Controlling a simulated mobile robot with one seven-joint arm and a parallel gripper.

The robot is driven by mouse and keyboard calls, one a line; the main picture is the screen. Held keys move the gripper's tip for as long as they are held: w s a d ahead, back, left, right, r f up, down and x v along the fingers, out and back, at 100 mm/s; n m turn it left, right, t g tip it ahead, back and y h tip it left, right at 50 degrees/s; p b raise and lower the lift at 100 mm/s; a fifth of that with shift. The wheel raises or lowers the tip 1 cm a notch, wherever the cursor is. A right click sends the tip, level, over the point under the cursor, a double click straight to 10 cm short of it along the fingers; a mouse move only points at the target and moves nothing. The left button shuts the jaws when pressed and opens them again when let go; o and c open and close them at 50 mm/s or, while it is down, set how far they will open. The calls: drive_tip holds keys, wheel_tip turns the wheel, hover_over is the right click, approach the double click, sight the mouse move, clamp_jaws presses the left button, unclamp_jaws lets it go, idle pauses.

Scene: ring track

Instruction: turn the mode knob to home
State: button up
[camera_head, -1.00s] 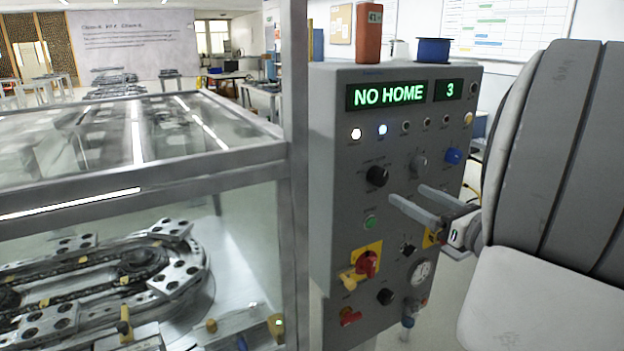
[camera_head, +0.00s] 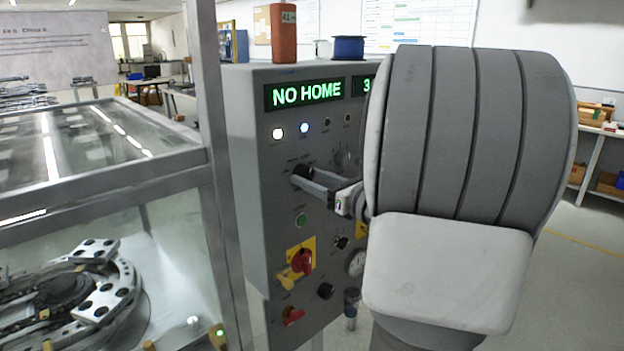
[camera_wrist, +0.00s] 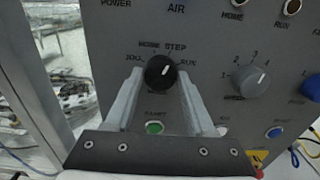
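The mode knob (camera_wrist: 160,72) is black and round, with labels JOG, HOME, STEP and RUN around its top. Its white mark points up and right, on the STEP–RUN side; I cannot tell exactly which label. In the head view the knob (camera_head: 303,171) is partly hidden by my fingers. My gripper (camera_wrist: 160,88) is open, with one finger left and one right of the knob's lower half. I cannot tell whether the fingers touch it. In the head view my gripper (camera_head: 304,180) reaches to the panel from the right.
The grey control panel (camera_head: 255,220) shows NO HOME on its green display (camera_head: 307,92). A grey numbered knob (camera_wrist: 250,80) is right of the mode knob, and a green button (camera_wrist: 154,127) below. A red switch (camera_head: 302,262) sits lower. A glass-walled case (camera_head: 165,215) stands left.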

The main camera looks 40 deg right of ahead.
clamp_jaws()
drive_tip(key=shift+f+n+b, duration=0.1)
drive_tip(key=shift+n+b, duration=0.2)
drive_tip(key=shift+b, duration=0.15)
drive_tip(key=n+b, duration=0.8)
drive_tip(key=b, duration=0.3)
drive_tip(key=shift+b, duration=0.35)
drive_tip(key=o, duration=0.5)
unclamp_jaws()
